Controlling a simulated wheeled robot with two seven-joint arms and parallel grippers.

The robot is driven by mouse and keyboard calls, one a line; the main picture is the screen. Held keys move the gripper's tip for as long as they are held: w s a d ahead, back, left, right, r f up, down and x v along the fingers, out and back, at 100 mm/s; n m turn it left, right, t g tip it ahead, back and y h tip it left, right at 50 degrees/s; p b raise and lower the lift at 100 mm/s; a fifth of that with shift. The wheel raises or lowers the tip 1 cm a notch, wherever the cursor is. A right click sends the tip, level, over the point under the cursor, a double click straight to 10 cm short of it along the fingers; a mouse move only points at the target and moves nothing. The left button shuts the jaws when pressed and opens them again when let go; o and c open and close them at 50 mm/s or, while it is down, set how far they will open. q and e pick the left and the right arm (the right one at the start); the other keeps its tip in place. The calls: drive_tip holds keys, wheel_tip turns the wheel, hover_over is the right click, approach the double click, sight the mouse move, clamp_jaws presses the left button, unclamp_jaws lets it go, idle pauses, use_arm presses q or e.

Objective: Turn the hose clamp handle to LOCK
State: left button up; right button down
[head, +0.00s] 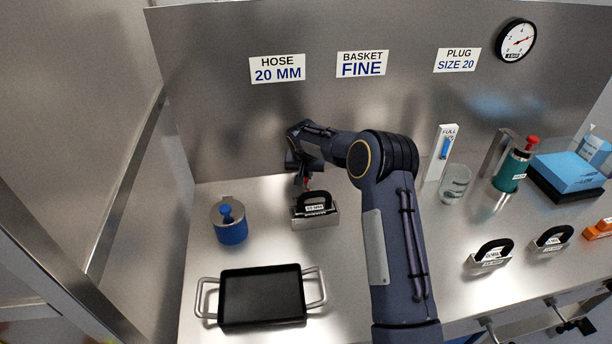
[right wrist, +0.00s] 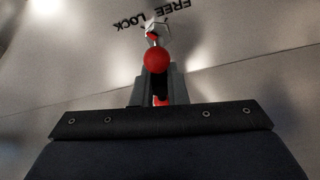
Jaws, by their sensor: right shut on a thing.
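The hose clamp handle has a red ball knob (right wrist: 155,58) in the right wrist view, and a red bit of it (head: 307,182) shows in the head view. My right gripper (right wrist: 156,88) is shut on the handle, with the ball standing out beyond the fingers. In the head view this gripper (head: 303,176) is near the back wall, above a black-handled block. The words FREE and LOCK (right wrist: 145,18) are by the handle's far end, upside down in the wrist view. I cannot tell which word the handle points at. The clamp body is mostly hidden. My left gripper is not in view.
The block with a black handle (head: 316,218) stands just below the gripper. A blue-and-grey pot (head: 231,231) and a black tray (head: 262,320) are to the left and front. A glass (head: 455,184), a green cylinder (head: 509,172) and more black-handled blocks (head: 490,260) are at right.

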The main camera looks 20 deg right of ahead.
drive_tip(key=shift+f+n+y+b, duration=0.1)
drive_tip(key=shift+n+y+b, duration=0.25)
drive_tip(key=shift+n, duration=0.45)
drive_tip(key=shift+n+t+y+b, duration=0.25)
drive_tip(key=shift+n+t+b, duration=0.05)
drive_tip(key=shift+n, duration=0.5)
drive_tip(key=shift+n+y, duration=0.8)
drive_tip(key=shift+n, duration=1.2)
drive_tip(key=shift+d, duration=0.1)
drive_tip(key=c, duration=1.3)
unclamp_jaws()
drive_tip(key=shift+s, duration=0.1)
drive_tip(key=b+v, duration=0.2)
drive_tip(key=v, duration=0.6)
